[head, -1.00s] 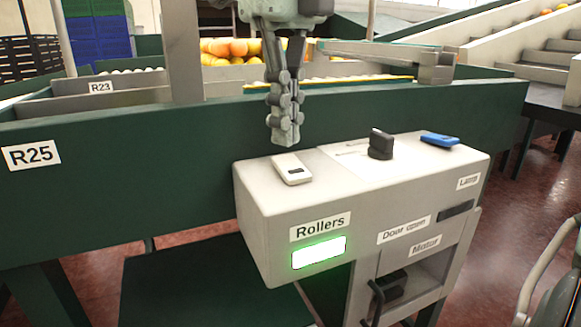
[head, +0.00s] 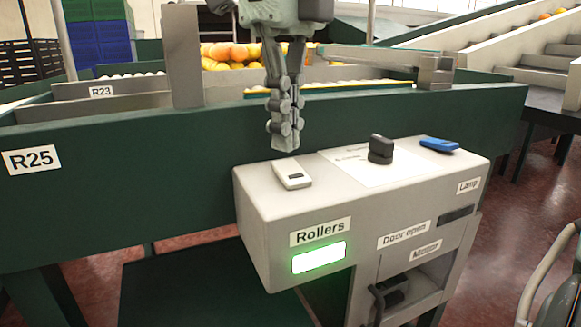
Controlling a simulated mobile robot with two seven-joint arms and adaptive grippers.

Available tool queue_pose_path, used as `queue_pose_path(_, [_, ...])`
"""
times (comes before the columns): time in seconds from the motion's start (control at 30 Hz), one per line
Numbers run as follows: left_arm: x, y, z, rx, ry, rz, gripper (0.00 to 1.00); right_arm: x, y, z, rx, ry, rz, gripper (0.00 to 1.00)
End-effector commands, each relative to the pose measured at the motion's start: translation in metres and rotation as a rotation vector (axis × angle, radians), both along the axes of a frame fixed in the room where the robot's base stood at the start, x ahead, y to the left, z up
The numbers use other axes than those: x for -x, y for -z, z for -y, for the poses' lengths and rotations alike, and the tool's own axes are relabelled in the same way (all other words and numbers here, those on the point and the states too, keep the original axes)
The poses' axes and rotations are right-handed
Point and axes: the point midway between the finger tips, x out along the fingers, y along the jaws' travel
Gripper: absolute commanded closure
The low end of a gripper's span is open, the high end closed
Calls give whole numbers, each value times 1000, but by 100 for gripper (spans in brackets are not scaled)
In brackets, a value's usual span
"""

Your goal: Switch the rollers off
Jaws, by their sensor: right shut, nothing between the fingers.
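The grey control box has a white rocker switch (head: 291,175) on its top left, above the "Rollers" label (head: 320,232). Below that label a green light (head: 319,257) glows brightly. My right gripper (head: 285,146) is shut and empty, pointing down just above the far edge of the white switch. Whether the fingertips touch the switch I cannot tell. My left gripper is not in view.
A black knob (head: 381,149) and a blue switch (head: 439,145) sit further right on the control box (head: 255,215). Behind is a green conveyor side (head: 130,140) labelled R25, with oranges (head: 232,54) beyond. A black handle (head: 377,303) is below the box.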

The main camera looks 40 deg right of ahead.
Motion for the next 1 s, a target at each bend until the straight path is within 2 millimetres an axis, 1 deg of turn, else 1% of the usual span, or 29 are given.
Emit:
queue_pose_path(0.43, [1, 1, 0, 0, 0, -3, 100, 0, 0, 0, 0, 0, 0, 100])
queue_pose_path(1.0, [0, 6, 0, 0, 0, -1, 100, 0, 9, 0, 0, 0, -1, 100])
